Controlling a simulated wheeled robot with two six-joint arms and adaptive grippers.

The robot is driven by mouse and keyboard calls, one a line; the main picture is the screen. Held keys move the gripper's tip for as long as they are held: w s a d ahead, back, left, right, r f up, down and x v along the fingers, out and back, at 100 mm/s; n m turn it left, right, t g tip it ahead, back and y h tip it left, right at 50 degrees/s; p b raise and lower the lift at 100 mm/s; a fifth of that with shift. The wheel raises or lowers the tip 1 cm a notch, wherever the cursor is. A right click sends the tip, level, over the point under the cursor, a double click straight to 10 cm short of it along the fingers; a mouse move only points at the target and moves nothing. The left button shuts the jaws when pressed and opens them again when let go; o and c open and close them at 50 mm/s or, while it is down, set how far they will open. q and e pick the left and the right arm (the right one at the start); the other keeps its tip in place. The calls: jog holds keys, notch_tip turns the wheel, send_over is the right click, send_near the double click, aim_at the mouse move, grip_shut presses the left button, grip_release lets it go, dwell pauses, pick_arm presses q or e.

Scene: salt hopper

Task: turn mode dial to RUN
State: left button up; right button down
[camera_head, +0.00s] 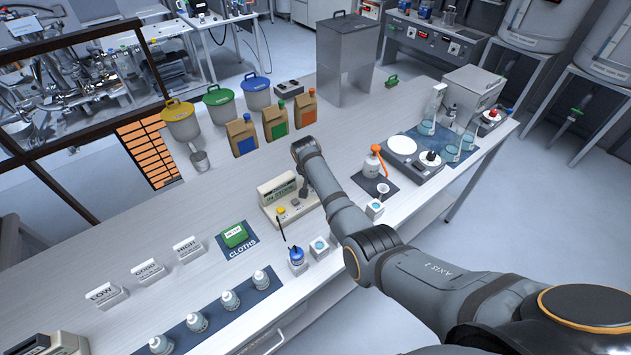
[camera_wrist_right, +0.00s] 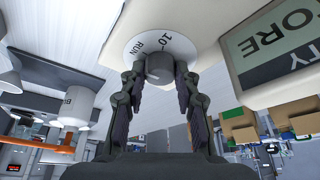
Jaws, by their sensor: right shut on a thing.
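The mode dial shows in the right wrist view as a grey round knob (camera_wrist_right: 160,68) on a white scale plate (camera_wrist_right: 176,44) lettered "10" and "RUN". My right gripper (camera_wrist_right: 160,80) has one finger on each side of the knob and is shut on it. I cannot tell which mark the knob points at. In the head view the dial's cream instrument (camera_head: 272,212), with a display reading "IN STORE", stands on the bench. My right gripper (camera_head: 302,190) is at its right side, and the arm partly hides the dial there. My left gripper is not in view.
A white bottle with an orange top (camera_head: 373,162) and a hotplate (camera_head: 415,155) are to the right.

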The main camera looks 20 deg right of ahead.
jog(key=shift+m, duration=0.3)
dwell(0.4)
jog(key=c, duration=1)
grip_release()
jog(key=shift+r, duration=0.1)
jog(key=v, duration=1.1)
jog(key=shift+a+r, duration=0.2)
jog(key=shift+r, duration=0.2)
